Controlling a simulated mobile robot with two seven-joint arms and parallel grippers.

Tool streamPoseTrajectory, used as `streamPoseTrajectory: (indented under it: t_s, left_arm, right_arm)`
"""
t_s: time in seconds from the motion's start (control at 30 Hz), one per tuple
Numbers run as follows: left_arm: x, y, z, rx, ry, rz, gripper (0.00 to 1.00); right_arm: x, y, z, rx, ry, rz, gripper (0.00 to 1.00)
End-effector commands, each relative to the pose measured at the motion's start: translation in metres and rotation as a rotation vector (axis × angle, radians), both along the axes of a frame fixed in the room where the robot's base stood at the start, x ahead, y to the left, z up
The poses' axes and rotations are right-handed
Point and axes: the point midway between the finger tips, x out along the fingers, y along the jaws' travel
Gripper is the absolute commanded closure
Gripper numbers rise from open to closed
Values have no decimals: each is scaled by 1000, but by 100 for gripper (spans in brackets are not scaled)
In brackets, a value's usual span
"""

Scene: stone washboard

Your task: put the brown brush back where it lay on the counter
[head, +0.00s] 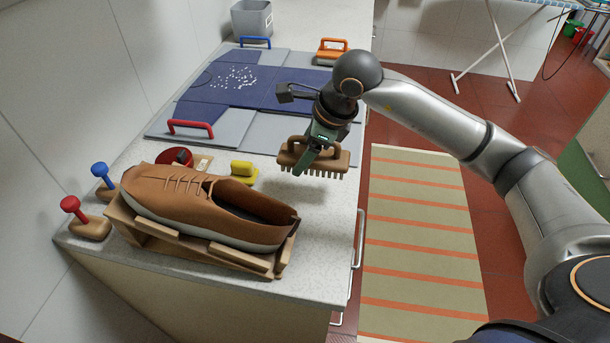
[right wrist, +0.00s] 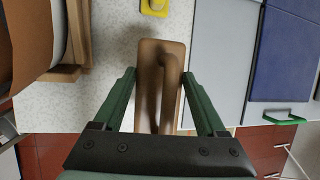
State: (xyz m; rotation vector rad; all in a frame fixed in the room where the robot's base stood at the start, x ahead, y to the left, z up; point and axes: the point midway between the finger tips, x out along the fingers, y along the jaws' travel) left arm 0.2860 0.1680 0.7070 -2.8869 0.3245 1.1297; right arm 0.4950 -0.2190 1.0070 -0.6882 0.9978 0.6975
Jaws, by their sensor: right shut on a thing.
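The brown brush (head: 342,160) has a wooden back, an arched handle and bristles pointing down. My right gripper (head: 312,157) is shut on it, with green fingers on either side in the right wrist view (right wrist: 160,85). The brush back also shows in the right wrist view (right wrist: 149,70). The brush is over the light speckled counter (head: 316,222), close to its right edge. My left gripper is not in view.
A brown shoe (head: 195,205) sits on a wooden stand (head: 165,241) at the near end. A yellow-handled block (head: 243,172) lies left of the brush. Blue and grey panels (head: 290,92) lie behind, with an orange-handled tool (head: 331,50) at the back. Bare counter lies between shoe and brush.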

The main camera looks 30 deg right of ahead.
Motion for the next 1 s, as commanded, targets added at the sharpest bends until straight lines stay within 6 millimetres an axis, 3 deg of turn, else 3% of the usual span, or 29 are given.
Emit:
streamPoseTrajectory:
  t_s: [0.5,0.87,0.9,1.0]
  left_arm:
    - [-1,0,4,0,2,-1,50]
    - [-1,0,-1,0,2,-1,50]
    - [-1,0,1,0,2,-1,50]
    - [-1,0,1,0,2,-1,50]
  right_arm:
    - [0,0,-60,1,1,2,78]
    - [0,0,-65,0,-2,3,78]
    - [0,0,-63,1,-2,2,22]
    - [0,0,-63,0,0,3,10]
